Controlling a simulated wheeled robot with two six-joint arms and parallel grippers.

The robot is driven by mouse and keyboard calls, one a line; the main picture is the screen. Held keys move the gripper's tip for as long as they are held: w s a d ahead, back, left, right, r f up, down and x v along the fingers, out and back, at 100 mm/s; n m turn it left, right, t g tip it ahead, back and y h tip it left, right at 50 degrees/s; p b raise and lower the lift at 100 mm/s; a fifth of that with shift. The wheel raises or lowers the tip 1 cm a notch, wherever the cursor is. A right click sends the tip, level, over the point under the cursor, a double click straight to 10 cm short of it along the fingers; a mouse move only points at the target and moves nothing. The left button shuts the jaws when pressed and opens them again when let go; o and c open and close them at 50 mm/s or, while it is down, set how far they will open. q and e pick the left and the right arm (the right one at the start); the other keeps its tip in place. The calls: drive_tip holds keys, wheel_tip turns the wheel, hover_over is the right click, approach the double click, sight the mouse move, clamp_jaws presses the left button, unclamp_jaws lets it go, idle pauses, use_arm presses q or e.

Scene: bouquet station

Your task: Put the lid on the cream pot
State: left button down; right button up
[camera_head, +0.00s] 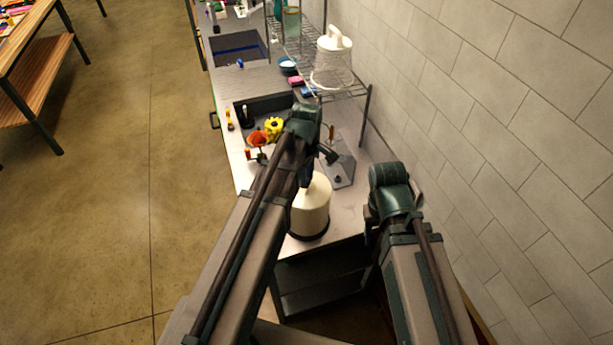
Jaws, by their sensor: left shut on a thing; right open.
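A cream pot (310,218) stands upright near the front edge of the grey counter, with a dark band at its base. A cream domed top, which looks like the lid (318,184), is at its upper end; I cannot tell whether it is fully seated. My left gripper (306,182) points down at this top and is shut on it, at what seems to be its knob. My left arm hides part of the pot's left side. My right gripper (370,217) is to the right of the pot, apart from it, open and mostly hidden by its own arm.
A tiled wall bounds the right side. The floor at left is open.

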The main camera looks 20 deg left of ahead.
use_arm(q)
drive_tip(key=shift+f+b, duration=0.3)
idle(0.4)
drive_tip(key=c, duration=0.5)
unclamp_jaws()
drive_tip(key=shift+c, duration=0.2)
drive_tip(key=shift+r, duration=0.1)
wheel_tip(320, 180, up, 12)
drive_tip(key=p, duration=1.2)
